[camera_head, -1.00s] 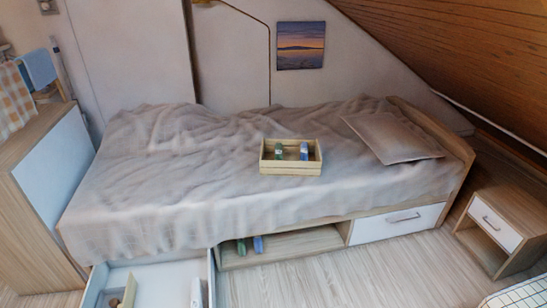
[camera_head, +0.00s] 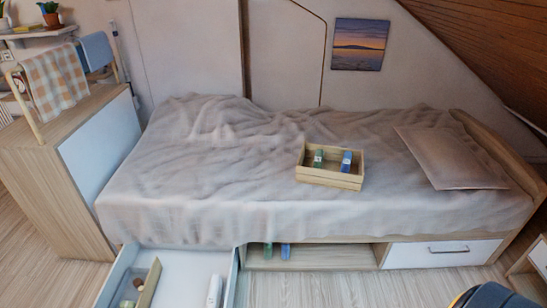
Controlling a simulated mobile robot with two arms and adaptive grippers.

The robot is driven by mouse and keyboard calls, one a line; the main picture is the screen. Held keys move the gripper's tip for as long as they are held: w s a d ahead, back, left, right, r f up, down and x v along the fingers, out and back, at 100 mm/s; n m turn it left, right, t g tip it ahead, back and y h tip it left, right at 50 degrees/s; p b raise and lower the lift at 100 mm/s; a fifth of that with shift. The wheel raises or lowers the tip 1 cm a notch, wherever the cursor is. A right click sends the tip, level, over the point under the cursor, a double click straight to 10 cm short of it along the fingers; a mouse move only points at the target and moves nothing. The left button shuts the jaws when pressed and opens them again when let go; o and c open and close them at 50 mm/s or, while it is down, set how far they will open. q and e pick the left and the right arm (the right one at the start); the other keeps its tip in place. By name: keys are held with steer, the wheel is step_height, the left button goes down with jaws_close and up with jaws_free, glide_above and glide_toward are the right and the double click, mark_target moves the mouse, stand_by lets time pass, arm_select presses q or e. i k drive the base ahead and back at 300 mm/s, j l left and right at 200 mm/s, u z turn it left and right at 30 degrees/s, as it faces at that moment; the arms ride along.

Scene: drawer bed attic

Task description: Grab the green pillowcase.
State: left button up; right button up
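A small green rolled or folded item (camera_head: 318,158) stands in a wooden box (camera_head: 331,180) on the bed, beside a blue one (camera_head: 346,161). Neither of my grippers shows. A dark rounded part with yellow (camera_head: 490,297), likely my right arm, shows at the bottom right edge.
The bed (camera_head: 220,190) has a crumpled grey cover and a pillow (camera_head: 450,157). An open drawer (camera_head: 190,272) juts out at the lower left. A closed drawer (camera_head: 440,253) and a nightstand (camera_head: 538,258) are at the right. A wooden cabinet (camera_head: 60,190) stands at the left.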

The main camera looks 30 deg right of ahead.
mark_target(319, 155)
steer(key=l+u, duration=0.4)
steer(key=l, duration=0.2)
steer(key=l+u, duration=0.45)
steer(key=l, duration=0.2)
steer(key=k+l+u, duration=0.1)
steer(key=l+u, duration=0.3)
steer(key=l, duration=0.2)
steer(key=l+u, duration=0.3)
steer(key=u, duration=0.15)
steer(key=l+u, duration=0.7)
steer(key=u, duration=0.2)
